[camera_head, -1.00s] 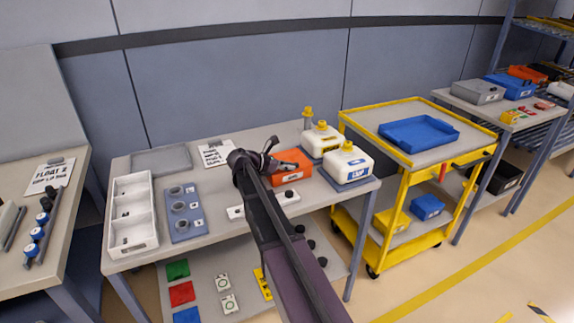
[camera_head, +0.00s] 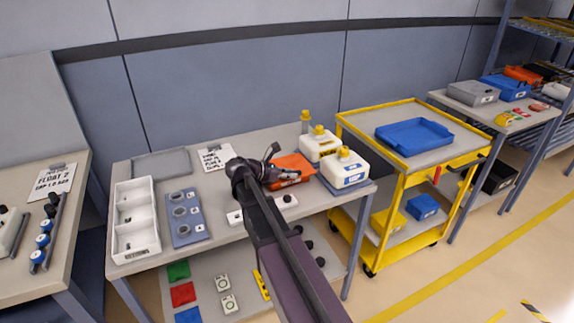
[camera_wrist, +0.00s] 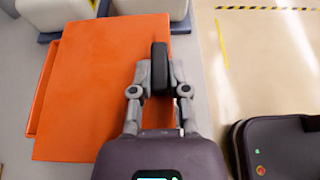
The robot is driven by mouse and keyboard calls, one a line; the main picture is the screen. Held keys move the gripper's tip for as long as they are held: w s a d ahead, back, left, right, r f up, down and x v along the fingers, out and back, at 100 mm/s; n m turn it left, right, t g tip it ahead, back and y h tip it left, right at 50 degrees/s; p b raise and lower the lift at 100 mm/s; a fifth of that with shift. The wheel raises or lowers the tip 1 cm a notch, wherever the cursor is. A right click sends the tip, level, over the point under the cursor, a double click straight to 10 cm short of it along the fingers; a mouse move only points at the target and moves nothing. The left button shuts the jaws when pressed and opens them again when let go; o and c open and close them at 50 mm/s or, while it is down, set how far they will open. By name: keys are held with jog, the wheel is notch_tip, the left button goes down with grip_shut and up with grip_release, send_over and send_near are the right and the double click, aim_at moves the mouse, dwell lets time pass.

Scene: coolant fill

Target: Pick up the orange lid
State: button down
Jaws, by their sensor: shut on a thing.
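The orange lid (camera_wrist: 95,85) is a flat, wide orange sheet filling the left of the wrist view. In the head view, orange (camera_head: 293,163) shows just right of my gripper on the middle table. An orange box edge (camera_wrist: 32,107) shows past the lid's left side in the wrist view. My gripper (camera_wrist: 160,68) is shut on the lid near its right edge; it also shows in the head view (camera_head: 285,174). The grip itself is partly hidden by the fingers. I cannot tell how far the lid stands above the box.
Two white jugs with yellow caps (camera_head: 345,166) stand close behind and right of the orange. A white tray (camera_head: 135,215) and a blue plate with round parts (camera_head: 187,216) lie left on the table. A yellow cart (camera_head: 404,180) stands right. The floor beyond is open.

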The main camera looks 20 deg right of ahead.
jog(key=s+a, duration=0.2)
jog(key=s, duration=0.6)
jog(key=shift+s+a+r+p, duration=0.2)
jog(key=shift+s+r+p, duration=0.05)
jog(key=shift+r+p, duration=0.15)
